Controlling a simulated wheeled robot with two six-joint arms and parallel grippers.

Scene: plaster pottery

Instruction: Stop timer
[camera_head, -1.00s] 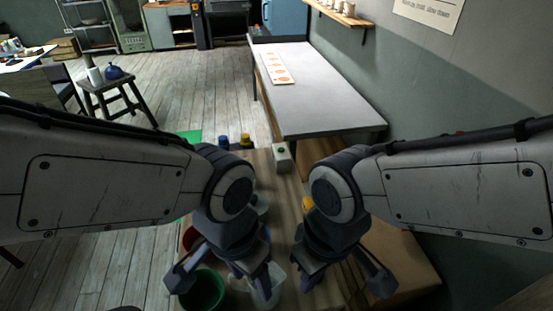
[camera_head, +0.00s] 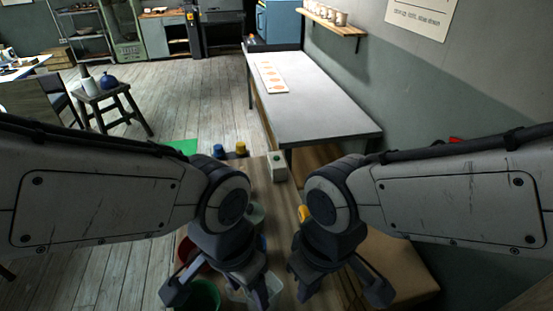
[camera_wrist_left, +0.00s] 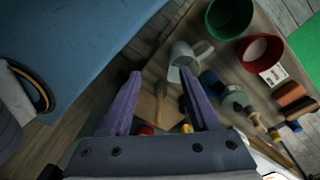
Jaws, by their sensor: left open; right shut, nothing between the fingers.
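A small pale box with a green button on its top (camera_head: 277,167), which looks like the timer, stands at the far edge of the wooden worktable (camera_head: 284,203). My left gripper (camera_head: 260,289) is low over the near part of the table, well short of the box. In the left wrist view its two purple fingers (camera_wrist_left: 158,100) are apart with nothing gripped; a white cup (camera_wrist_left: 183,60) lies beyond them. My right gripper (camera_head: 305,287) is shut and empty, to the right of the left one, also short of the box.
A green bowl (camera_wrist_left: 229,15) and a red bowl (camera_wrist_left: 262,54) are on the worktable. Blue (camera_head: 218,151) and yellow (camera_head: 240,148) containers stand left of the box. A long grey table (camera_head: 318,110) lies beyond. A cardboard-coloured box (camera_head: 400,268) is at the right.

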